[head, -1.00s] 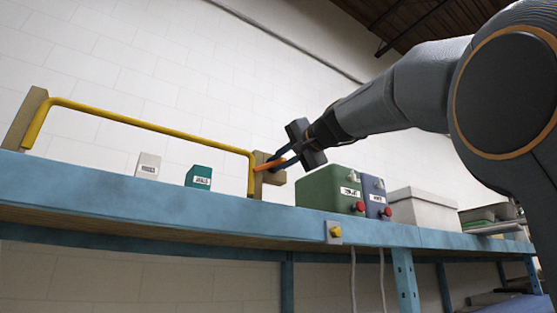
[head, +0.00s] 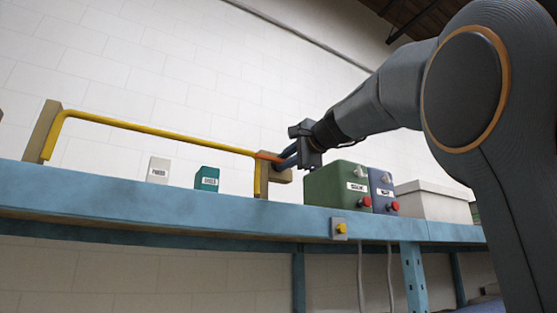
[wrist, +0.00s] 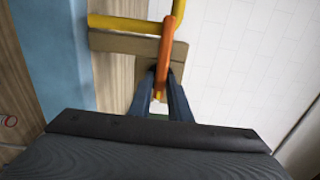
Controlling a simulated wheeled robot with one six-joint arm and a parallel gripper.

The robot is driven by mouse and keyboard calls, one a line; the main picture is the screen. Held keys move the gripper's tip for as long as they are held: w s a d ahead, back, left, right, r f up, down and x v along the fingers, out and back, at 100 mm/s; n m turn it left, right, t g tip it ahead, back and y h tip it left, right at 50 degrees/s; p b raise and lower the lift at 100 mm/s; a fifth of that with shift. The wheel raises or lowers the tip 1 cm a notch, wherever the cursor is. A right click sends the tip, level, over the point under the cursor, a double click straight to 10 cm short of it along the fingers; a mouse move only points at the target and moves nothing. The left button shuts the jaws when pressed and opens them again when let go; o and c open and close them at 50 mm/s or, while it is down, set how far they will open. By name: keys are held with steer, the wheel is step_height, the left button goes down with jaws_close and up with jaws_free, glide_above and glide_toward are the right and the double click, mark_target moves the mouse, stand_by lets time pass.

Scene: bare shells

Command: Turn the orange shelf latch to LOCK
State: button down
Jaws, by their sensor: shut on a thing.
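The orange latch (head: 268,156) is a short bar on the wooden block (head: 279,176) at the right end of the yellow rail (head: 160,132). In the head view it lies nearly level, its left end at the rail's corner. In the wrist view the latch (wrist: 166,52) reaches from the yellow rail down between my fingers. My gripper (head: 283,156) is shut on the latch near its right end. My fingers (wrist: 163,95) stand on both sides of it. No LOCK marking can be read in either view.
The rail stands on the blue shelf (head: 150,196). A white box (head: 158,169) and a teal box (head: 206,179) stand behind it. Right of the latch are a green box (head: 335,186), a blue box (head: 383,189) and a pale bin (head: 430,201). A yellow button (head: 341,228) is on the shelf edge.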

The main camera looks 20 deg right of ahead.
stand_by(0.3)
steer(key=c, duration=1.8)
jaws_free()
steer(key=shift+s, duration=0.1)
steer(key=s+d+b, duration=0.1)
steer(key=s+b, duration=0.2)
steer(key=s, duration=0.4)
steer(key=shift+s+d+b, duration=0.25)
steer(key=shift+b, duration=0.05)
